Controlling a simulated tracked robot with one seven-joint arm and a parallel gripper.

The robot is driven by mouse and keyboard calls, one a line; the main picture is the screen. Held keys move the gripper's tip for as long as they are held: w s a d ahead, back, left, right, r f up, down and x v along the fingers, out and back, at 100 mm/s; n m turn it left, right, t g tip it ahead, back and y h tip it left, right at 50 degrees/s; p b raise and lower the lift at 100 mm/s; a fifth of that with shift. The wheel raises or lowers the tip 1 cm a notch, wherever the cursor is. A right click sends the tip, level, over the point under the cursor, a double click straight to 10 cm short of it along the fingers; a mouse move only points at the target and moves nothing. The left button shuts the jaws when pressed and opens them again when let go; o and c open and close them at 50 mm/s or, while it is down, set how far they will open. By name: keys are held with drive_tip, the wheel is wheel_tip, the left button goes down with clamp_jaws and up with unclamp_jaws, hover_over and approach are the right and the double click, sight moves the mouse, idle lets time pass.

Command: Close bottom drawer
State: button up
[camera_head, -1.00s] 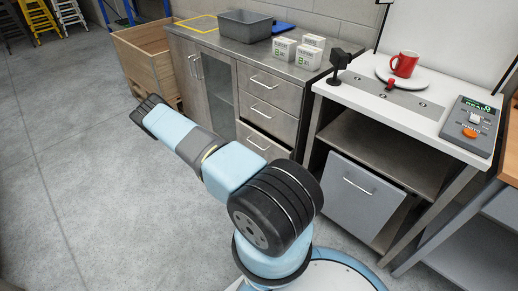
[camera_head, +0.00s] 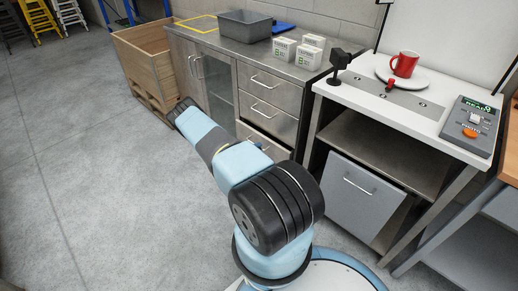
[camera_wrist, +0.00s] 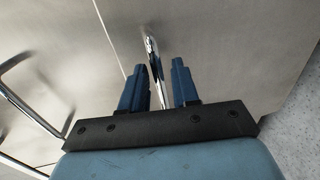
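The bottom drawer (camera_head: 268,146) is the lowest in the steel cabinet's drawer column, partly hidden behind my arm in the head view. The fingers are apart, one on each side of the bar; firm contact does not show. My gripper is not clearly visible in the head view.
Other drawer handles (camera_wrist: 22,68) show left in the wrist view. The cabinet top (camera_head: 237,50) holds a grey tub (camera_head: 245,27) and small white boxes (camera_head: 284,50). A wooden crate (camera_head: 140,60) stands left. A bench (camera_head: 440,105) with a red cup stands right. Floor at left is clear.

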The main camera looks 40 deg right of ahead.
drive_tip(key=shift+x, duration=0.75)
clamp_jaws()
